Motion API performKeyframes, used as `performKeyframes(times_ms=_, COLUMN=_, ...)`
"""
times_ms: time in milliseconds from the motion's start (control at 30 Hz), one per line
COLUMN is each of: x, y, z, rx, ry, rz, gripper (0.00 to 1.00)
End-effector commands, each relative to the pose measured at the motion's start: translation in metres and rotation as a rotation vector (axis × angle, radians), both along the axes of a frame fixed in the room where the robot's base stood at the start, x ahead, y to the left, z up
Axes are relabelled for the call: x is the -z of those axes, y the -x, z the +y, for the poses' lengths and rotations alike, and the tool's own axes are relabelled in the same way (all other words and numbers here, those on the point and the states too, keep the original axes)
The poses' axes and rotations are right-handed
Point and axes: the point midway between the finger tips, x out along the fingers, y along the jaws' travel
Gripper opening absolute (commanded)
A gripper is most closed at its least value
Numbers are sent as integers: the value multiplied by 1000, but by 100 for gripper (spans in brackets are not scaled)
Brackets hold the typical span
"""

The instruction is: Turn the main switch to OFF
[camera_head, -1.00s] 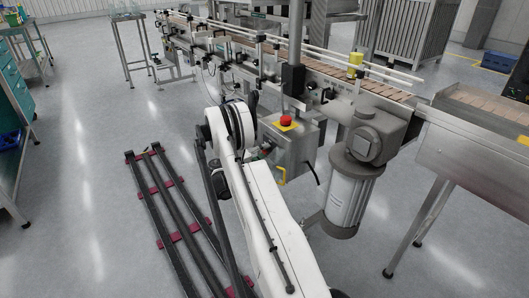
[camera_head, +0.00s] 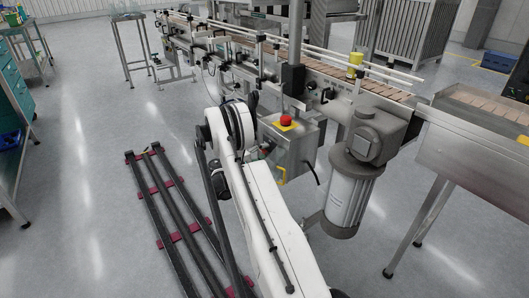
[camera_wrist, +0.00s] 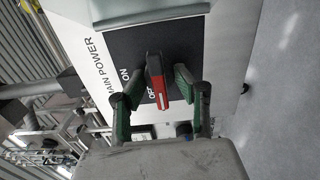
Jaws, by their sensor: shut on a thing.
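The main switch (camera_wrist: 156,82) has a red handle with a grey end, on a dark square plate (camera_wrist: 189,32) on a light panel. In the head view my white arm hides the switch and most of the gripper.
A grey control box with a red emergency button (camera_head: 286,120) hangs beside my arm under the conveyor (camera_head: 385,88). A motor (camera_head: 347,195) stands to its right. Floor rails (camera_head: 170,200) lie to the left, with clear floor beyond them.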

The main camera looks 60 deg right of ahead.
Motion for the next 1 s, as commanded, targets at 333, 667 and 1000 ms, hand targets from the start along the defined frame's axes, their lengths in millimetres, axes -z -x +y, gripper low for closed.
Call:
performKeyframes(times_ms=333, x=0, y=0, z=0, rx=0, ry=0, rz=-1, gripper=46)
performKeyframes(times_ms=667, x=0, y=-10, z=25, rx=-3, ry=0, rz=-1, gripper=46)
performKeyframes(times_ms=1000, x=0, y=-32, z=86, rx=-3, ry=0, rz=-1, gripper=46)
